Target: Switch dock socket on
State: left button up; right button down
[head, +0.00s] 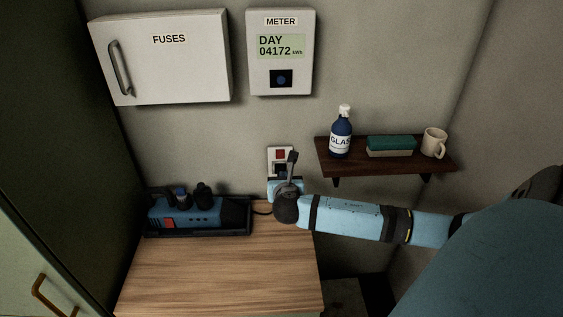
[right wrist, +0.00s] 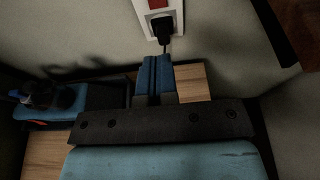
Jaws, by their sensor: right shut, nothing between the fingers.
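The dock socket (head: 271,154) is a white wall plate with a red switch (head: 280,154), low on the wall above the bench's back edge. In the right wrist view the red switch (right wrist: 158,4) shows at the top edge, with a black plug (right wrist: 163,28) and its cable below it. I cannot tell which way the switch is set. My right gripper (right wrist: 155,62) is shut and empty, its blue fingertips just below the plug in that view. In the head view my right gripper (head: 281,176) covers the lower part of the socket. My left gripper is not in view.
A blue device in a black dock (head: 195,232) stands on the wooden bench (head: 220,275). A fuse box (head: 165,75) and meter (head: 280,80) hang above.

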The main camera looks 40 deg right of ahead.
aim_at(281, 158)
jog(key=p+x, duration=0.2)
jog(key=x, duration=1.1)
jog(key=shift+r, duration=0.1)
jog(key=shift+w+d, duration=0.15)
jog(key=shift+w, duration=0.05)
jog(key=shift+w+d+f, duration=0.1)
jog(key=shift+f, duration=0.15)
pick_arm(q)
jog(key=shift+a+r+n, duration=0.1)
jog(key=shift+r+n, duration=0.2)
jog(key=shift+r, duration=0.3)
